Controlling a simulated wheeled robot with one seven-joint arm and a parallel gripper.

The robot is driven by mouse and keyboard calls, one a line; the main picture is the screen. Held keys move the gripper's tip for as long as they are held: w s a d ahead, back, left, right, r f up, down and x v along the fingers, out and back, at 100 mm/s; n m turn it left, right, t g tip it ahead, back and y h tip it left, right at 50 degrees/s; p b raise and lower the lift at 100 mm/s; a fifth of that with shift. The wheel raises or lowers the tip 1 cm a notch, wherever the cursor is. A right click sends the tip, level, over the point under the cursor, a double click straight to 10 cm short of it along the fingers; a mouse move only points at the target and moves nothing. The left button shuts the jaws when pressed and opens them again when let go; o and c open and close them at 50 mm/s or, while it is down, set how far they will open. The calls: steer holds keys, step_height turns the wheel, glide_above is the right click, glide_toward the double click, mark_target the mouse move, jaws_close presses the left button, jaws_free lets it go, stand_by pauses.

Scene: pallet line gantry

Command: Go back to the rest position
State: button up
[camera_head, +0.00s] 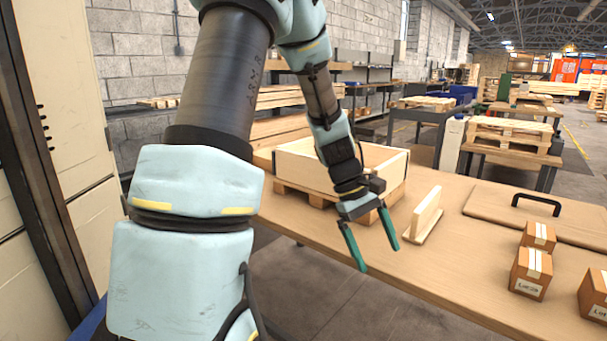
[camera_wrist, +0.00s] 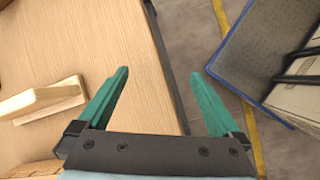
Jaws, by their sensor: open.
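My gripper (camera_head: 377,246) hangs at the end of my arm, over the front edge of the wooden table (camera_head: 330,226). Its two green fingers are apart with nothing between them. In the wrist view my gripper (camera_wrist: 158,95) is also open and empty, with the table's edge running between the fingers. The table (camera_wrist: 80,35) fills the left of that view, and floor shows to the right.
A wooden crate on a pallet (camera_head: 300,171) stands behind my gripper. An upright wooden piece (camera_head: 424,216) stands right of it. Small cardboard boxes (camera_head: 530,272) and a board with a black handle (camera_head: 540,210) lie further right. A blue-edged surface (camera_wrist: 262,45) is at right in the wrist view.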

steer(key=s+a+r+m+t+y, duration=0.1)
steer(key=s+a+m+t+y, duration=0.15)
steer(key=a, duration=0.85)
steer(key=s+a+r+m+t+y, duration=0.1)
steer(key=a+m+t+y, duration=0.2)
steer(key=a, duration=0.8)
step_height(320, 180, up, 19)
steer(key=h+p, duration=0.1)
steer(key=p, duration=1.7)
steer(key=shift+d+m+p, duration=0.15)
steer(key=shift+m+p, duration=0.15)
steer(key=shift+m, duration=0.05)
